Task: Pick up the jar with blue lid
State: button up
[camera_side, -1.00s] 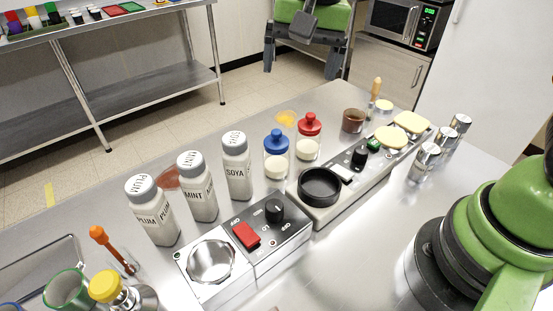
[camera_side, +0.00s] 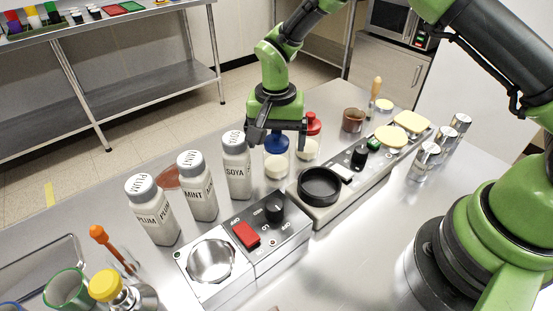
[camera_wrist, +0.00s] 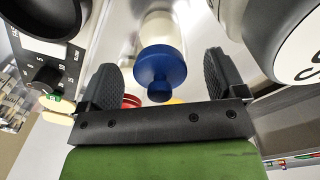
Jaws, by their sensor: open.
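The jar with the blue lid (camera_side: 277,166) stands upright on the steel counter, between the SOYA shaker and the red-lidded jar. Its blue lid (camera_wrist: 160,70) shows in the wrist view between my open fingers, with its clear body behind it. My gripper (camera_side: 277,140) is over this jar in the side view, with its fingers near the lid and partly covering it. In the wrist view my gripper (camera_wrist: 165,85) is open and empty, a finger on each side of the lid with gaps.
The SOYA shaker (camera_side: 237,172) stands close on the left. The red-lidded jar (camera_side: 309,147) is close on the right, partly hidden by my gripper. A scale with a black dish (camera_side: 319,187) is in front. A burner unit (camera_side: 250,250) is at front left.

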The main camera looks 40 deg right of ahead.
jog(key=shift+f, duration=0.95)
jog(key=shift+c, duration=0.4)
jog(key=c, duration=1.1)
jog(key=shift+r, duration=0.15)
